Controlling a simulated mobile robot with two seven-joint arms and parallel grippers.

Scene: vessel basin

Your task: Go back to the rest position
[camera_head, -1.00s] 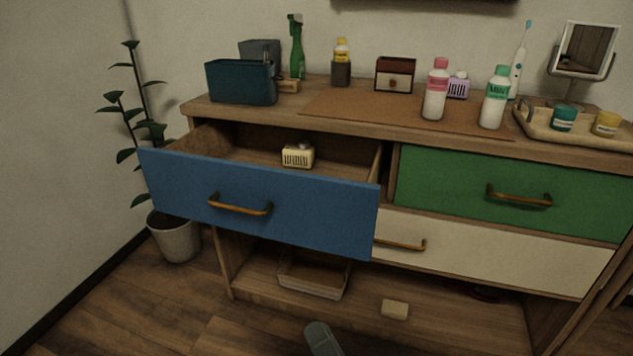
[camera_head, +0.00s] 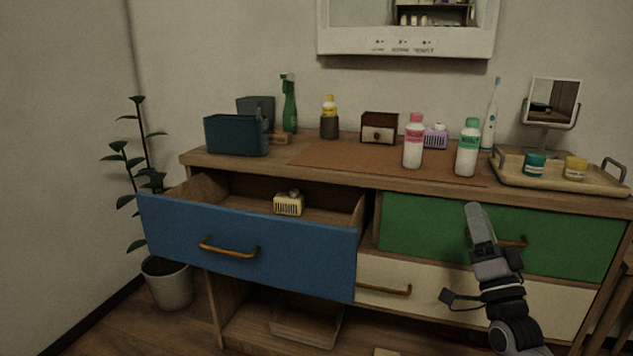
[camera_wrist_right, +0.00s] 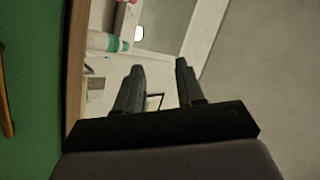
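My right gripper (camera_head: 474,212) is raised in front of the green drawer (camera_head: 420,222), beside its handle (camera_head: 510,241). In the right wrist view its two fingers (camera_wrist_right: 159,65) stand apart with nothing between them. The green drawer is closed and also shows at the left edge of that view (camera_wrist_right: 30,120). The blue drawer (camera_head: 290,254) is pulled open, with a small cream slotted box (camera_head: 289,206) inside it. My left gripper is not in view.
The dresser top holds a pink-capped bottle (camera_head: 413,145), a green-capped bottle (camera_head: 467,152), a tray (camera_head: 555,181) and a teal bin (camera_head: 236,136). A white wall cabinet (camera_head: 405,42) hangs above. A potted plant (camera_head: 168,283) stands left. The cream drawer (camera_head: 440,290) is closed.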

